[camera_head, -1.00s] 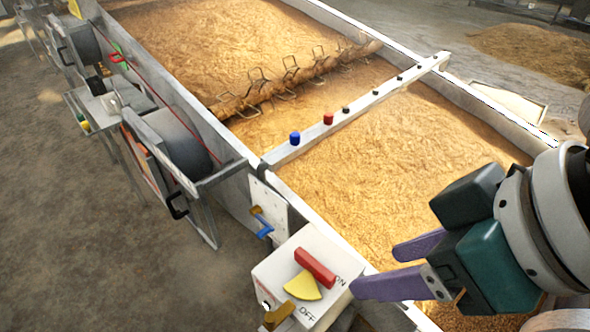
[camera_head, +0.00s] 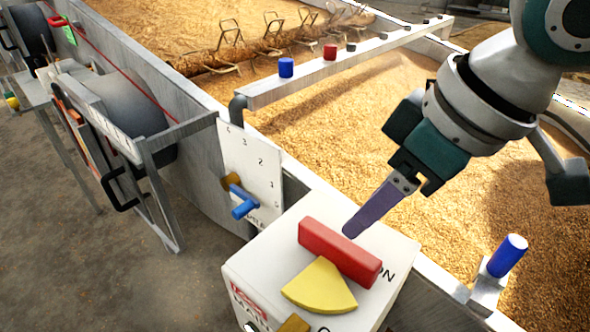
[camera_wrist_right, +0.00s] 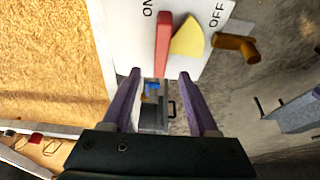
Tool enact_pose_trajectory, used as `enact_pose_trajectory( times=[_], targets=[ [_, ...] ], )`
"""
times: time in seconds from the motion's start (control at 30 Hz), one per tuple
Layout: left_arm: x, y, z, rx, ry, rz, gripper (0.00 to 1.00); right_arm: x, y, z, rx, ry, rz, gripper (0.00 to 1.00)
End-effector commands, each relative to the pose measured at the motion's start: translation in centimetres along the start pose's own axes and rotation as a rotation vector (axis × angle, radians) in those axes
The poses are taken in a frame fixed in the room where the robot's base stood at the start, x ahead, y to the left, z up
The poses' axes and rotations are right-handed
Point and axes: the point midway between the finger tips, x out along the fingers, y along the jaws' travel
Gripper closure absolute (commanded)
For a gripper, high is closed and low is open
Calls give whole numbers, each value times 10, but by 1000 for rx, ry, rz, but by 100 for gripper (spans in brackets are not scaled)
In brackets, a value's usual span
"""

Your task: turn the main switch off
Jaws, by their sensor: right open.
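The main switch is a white box (camera_head: 255,262) with a red bar handle (camera_head: 340,252) and a yellow wedge (camera_head: 320,288) on top. One end of the red handle lies beside the ON label; OFF is partly cut off at the bottom edge. In the right wrist view the red handle (camera_wrist_right: 163,45) lies just ahead of the fingertips and roughly between them. My right gripper (camera_head: 350,228) is open and empty, its purple fingers pointing down close to the handle. The right wrist view shows both fingers apart (camera_wrist_right: 160,75). Contact cannot be told. My left gripper is out of view.
A numbered plate with a blue lever (camera_head: 243,202) stands behind the box. A crossbar (camera_head: 345,62) with blue and red knobs spans the grain bed (camera_head: 380,120). A blue knob (camera_head: 507,255) stands on the rim at the right. An orange-brown knob (camera_head: 295,324) is at the box's front.

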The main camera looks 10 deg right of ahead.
Motion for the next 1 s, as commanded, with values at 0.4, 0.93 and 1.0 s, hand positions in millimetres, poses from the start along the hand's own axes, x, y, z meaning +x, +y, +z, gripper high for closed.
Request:
enact_pose_trajectory(
  times=[0.4,0.93,1.0],
  targets=[
    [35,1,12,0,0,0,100,77,-1,1,-1,0,0,40],
    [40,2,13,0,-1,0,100,90,-1,0,-2,1,0,47],
    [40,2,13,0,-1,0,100,90,-1,0,-2,1,0,55]
  ],
)
